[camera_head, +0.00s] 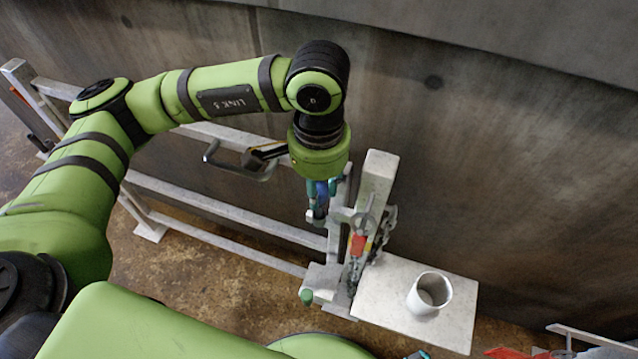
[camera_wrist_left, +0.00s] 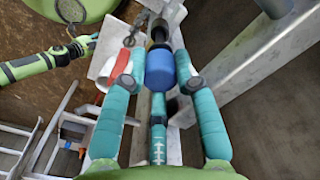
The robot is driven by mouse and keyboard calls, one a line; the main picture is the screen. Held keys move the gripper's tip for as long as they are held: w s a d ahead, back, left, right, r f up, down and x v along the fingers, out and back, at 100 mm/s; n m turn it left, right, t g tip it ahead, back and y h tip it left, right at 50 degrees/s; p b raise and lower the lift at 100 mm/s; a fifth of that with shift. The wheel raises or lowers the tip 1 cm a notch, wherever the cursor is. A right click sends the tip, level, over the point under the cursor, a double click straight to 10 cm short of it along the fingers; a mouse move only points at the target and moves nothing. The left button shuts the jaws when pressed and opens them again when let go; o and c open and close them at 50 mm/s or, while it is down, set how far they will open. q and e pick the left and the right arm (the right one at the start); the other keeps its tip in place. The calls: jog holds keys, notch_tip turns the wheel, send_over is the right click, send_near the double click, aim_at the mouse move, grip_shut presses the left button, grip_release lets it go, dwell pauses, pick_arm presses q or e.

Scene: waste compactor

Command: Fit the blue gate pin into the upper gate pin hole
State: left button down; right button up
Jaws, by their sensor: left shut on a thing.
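The blue gate pin (camera_wrist_left: 160,72) sits between the teal fingers of my left gripper (camera_wrist_left: 162,82) in the left wrist view. Its blue part faces me and its dark end points to a grey metal fitting (camera_wrist_left: 170,12). In the head view my left gripper (camera_head: 318,205) hangs fingers down, just left of the pale gate post (camera_head: 376,180). It is shut on the pin, which shows there only as a small patch of blue. I cannot make out the upper pin hole, or whether the pin tip touches it. My right gripper (camera_wrist_left: 82,44) shows partly in the left wrist view.
A chain (camera_head: 387,222) and a red tag (camera_head: 358,244) hang at the post. A white plate (camera_head: 390,305) beside it holds a white cup (camera_head: 428,292). Pale railings (camera_head: 220,212) run behind my left arm. A large concrete-like wall (camera_head: 520,150) stands behind.

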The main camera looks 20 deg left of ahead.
pick_arm(q)
jog(key=shift+f, duration=0.1)
pick_arm(e)
jog(key=shift+w, duration=0.35)
pick_arm(q)
jog(key=shift+f, duration=0.1)
